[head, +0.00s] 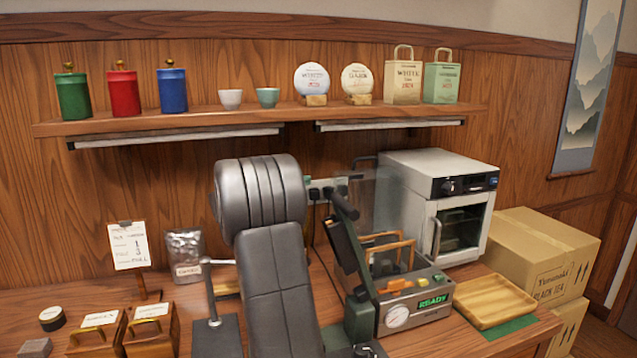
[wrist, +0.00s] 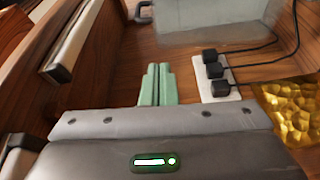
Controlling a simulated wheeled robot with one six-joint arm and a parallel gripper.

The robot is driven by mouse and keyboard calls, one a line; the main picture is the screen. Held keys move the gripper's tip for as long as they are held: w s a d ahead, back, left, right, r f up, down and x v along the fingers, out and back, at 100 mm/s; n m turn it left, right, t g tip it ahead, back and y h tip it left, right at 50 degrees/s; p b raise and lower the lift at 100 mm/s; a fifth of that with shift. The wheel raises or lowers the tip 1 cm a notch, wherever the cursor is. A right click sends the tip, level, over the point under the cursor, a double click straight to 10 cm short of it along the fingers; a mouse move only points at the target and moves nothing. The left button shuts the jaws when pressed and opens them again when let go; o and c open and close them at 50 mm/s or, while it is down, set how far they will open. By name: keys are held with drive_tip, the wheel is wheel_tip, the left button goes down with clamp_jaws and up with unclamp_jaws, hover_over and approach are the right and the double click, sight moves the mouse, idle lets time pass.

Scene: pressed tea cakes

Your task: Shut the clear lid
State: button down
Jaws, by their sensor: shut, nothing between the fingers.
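The clear lid (head: 382,200) stands raised behind the grey machine (head: 418,312), whose green display reads READY. It is see-through and its edges are faint in the head view. A dark bar handle sits at its top edge. In the wrist view the lid (wrist: 215,32) crosses the top of the picture, with its dark handle (wrist: 145,12) at the left end. My gripper (wrist: 157,72) shows its two green fingers together, with nothing between them. The fingers point toward the lid and appear apart from it. In the head view my arm hides most of the gripper.
A power strip (wrist: 222,100) with black plugs and cables is on the wall beside my fingers. A white oven (head: 400,170) stands right of the lid. A wooden tray (head: 494,301) lies right of the machine. A shelf (head: 200,120) with canisters runs above.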

sight(332, 173)
drive_tip(key=v, duration=0.5)
drive_tip(key=shift+w+d, duration=0.1)
drive_tip(key=shift+w, duration=0.05)
drive_tip(key=p+x, duration=0.1)
drive_tip(key=x, duration=1)
drive_tip(key=shift+w+d+p, duration=0.15)
drive_tip(key=shift+d+p, duration=0.15)
drive_tip(key=shift+p, duration=0.1)
drive_tip(key=shift+r, duration=0.15)
